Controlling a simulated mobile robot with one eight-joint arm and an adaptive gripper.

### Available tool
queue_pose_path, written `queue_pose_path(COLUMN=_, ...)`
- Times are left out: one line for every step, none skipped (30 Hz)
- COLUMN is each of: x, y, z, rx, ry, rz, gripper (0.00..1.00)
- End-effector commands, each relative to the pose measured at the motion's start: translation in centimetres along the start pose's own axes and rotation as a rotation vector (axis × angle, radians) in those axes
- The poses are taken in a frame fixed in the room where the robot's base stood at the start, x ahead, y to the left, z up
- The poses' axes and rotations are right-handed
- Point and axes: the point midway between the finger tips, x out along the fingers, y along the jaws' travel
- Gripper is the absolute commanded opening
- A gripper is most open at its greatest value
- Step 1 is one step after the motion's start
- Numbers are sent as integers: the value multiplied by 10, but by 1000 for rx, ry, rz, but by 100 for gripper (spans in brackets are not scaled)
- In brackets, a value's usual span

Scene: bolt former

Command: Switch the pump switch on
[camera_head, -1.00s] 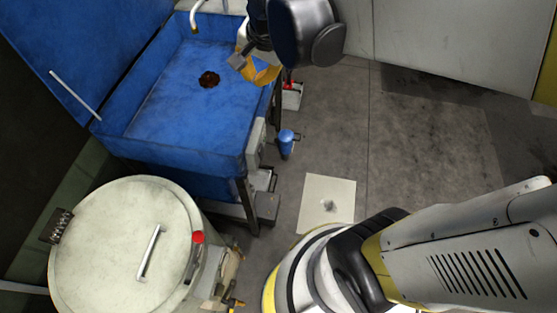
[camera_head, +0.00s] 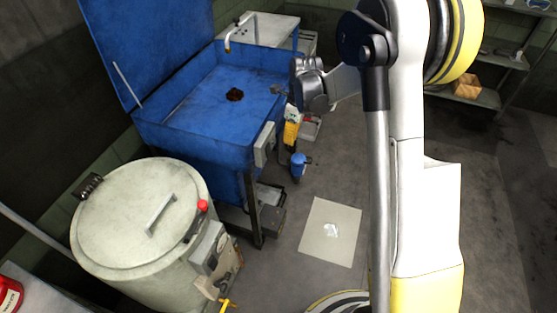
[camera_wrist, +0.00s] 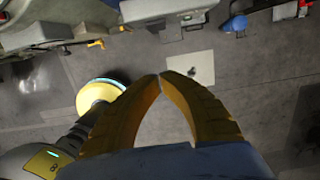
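The pump switch itself is too small to make out. A grey control box (camera_head: 265,143) is fixed to the front right side of the blue wash basin (camera_head: 190,130); whether it carries the switch I cannot tell. My gripper (camera_head: 290,138) has yellow fingers and hangs just right of the basin's edge, close to the box in the picture. In the wrist view my gripper (camera_wrist: 160,76) points its fingertips together, with nothing seen between them. A grey housing (camera_wrist: 165,10) shows ahead of the tips at the top of that view, apart from them.
A pale round drum (camera_head: 140,215) with a red knob (camera_head: 202,206) stands left of the basin. A light square plate (camera_head: 330,232) lies on the open floor. Shelving (camera_head: 470,95) is at the back right.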

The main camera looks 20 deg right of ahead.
Motion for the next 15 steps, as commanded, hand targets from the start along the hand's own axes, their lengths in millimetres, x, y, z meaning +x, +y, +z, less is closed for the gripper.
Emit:
queue_pose_path(x=0, y=0, z=0, rx=0, ry=0, rz=0, gripper=0)
queue_pose_path(x=0, y=0, z=0, rx=0, ry=0, rz=0, gripper=0)
queue_pose_path(x=0, y=0, z=0, rx=-1, ry=0, rz=0, gripper=0)
queue_pose_path(x=0, y=0, z=0, rx=-1, ry=0, rz=0, gripper=0)
queue_pose_path(x=0, y=0, z=0, rx=-1, ry=0, rz=-1, gripper=0)
queue_pose_path(x=0, y=0, z=0, rx=-1, ry=0, rz=-1, gripper=0)
queue_pose_path(x=0, y=0, z=0, rx=-1, ry=0, rz=-1, gripper=0)
queue_pose_path(x=1, y=0, z=0, rx=-2, ry=0, rz=-1, gripper=0)
queue_pose_path(x=3, y=0, z=0, rx=-2, ry=0, rz=-1, gripper=0)
queue_pose_path(x=5, y=0, z=0, rx=-2, ry=0, rz=-1, gripper=0)
queue_pose_path(x=8, y=0, z=0, rx=-2, ry=0, rz=-1, gripper=0)
queue_pose_path(x=13, y=0, z=0, rx=-2, ry=0, rz=-1, gripper=0)
queue_pose_path(x=17, y=0, z=0, rx=-2, ry=0, rz=-1, gripper=0)
queue_pose_path(x=23, y=0, z=0, rx=-3, ry=0, rz=-1, gripper=0)
queue_pose_path(x=30, y=0, z=0, rx=-3, ry=0, rz=-1, gripper=0)
